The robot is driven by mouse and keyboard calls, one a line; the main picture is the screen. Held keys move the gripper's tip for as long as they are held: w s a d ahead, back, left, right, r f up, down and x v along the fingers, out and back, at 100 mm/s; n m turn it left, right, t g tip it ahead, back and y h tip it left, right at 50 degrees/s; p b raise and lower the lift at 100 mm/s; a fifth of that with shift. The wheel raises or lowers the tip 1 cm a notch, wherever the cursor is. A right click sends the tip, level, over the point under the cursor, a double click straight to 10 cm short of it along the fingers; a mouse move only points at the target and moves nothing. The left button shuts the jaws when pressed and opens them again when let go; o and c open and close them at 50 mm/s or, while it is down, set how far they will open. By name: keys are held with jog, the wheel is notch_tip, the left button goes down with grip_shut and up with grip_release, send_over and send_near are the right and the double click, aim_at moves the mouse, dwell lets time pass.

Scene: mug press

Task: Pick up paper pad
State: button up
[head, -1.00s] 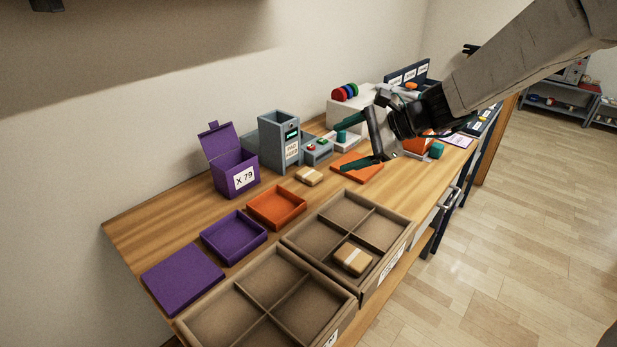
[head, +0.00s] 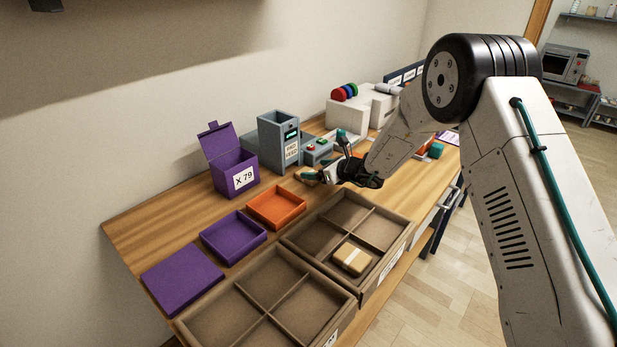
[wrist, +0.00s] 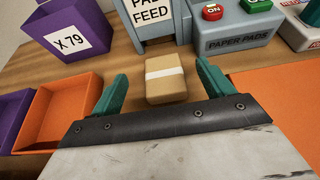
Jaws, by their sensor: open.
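The paper pad (wrist: 165,82) is a tan block with a white band, lying on the wooden bench in front of the grey pad feed (wrist: 152,20). In the wrist view my gripper (wrist: 162,76) is open, with a teal finger on either side of the pad's line and the pad ahead between them. I see gaps on both sides, so the fingers do not grip it. In the head view my gripper (head: 324,156) is low beside the feed and partly hides the pad. A second banded pad (head: 352,258) lies in a compartment of the brown divided tray (head: 284,240).
A button box (wrist: 235,32) labelled PAPER PADS stands right of the feed. A purple X 79 box (head: 232,172), an orange tray (head: 276,222) and a purple tray (head: 233,252) are to the left. An orange surface (wrist: 275,100) is at the right in the wrist view.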

aim_at(303, 170)
jog(key=shift+f+x, duration=0.2)
jog(key=shift+x, duration=1.3)
jog(key=shift+f+x, duration=0.15)
jog(key=shift+x, duration=1.4)
jog(key=shift+d, duration=0.2)
jog(key=c, duration=1.1)
